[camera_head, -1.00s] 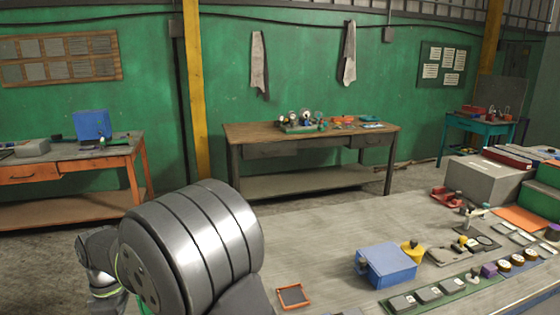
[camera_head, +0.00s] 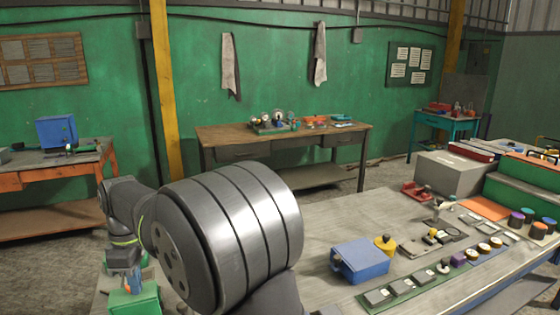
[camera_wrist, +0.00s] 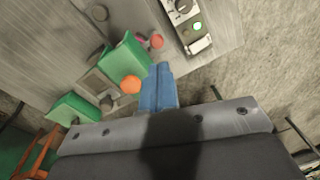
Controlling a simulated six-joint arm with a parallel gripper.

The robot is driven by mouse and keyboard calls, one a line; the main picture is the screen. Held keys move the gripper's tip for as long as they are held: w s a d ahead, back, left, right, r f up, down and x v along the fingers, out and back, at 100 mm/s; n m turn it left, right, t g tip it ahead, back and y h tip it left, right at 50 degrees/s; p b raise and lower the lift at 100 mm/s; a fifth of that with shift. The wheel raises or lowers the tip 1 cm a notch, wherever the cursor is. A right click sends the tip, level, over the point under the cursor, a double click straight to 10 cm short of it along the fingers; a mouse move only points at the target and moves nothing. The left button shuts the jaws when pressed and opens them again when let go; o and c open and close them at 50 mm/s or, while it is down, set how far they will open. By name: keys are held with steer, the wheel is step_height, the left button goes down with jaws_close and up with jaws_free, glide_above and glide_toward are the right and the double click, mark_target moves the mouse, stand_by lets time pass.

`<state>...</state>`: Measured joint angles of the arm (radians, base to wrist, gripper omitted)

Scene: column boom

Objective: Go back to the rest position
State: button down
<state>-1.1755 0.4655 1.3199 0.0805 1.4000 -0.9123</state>
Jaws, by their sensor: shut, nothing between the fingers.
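My gripper shows in the wrist view (camera_wrist: 160,70), with its two blue fingers pressed together and nothing between them. In the head view, part of my gripper (camera_head: 137,281) shows low at the left, beyond the large grey cylinder of my arm. It points down near a green block (camera_head: 135,301). The fingers are small there, and whether they touch anything cannot be told.
In the wrist view, an orange round thing (camera_wrist: 130,85) and a green block (camera_wrist: 126,57) lie close beside the fingers.

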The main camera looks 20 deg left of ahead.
steer(key=shift+w+d+m, duration=0.3)
steer(key=shift+w+d, duration=0.2)
steer(key=shift+w, duration=0.35)
steer(key=shift+w+d+m, duration=0.3)
steer(key=shift+w+d, duration=0.15)
steer(key=shift+w, duration=0.35)
steer(key=c, duration=2.1)
jaws_free()
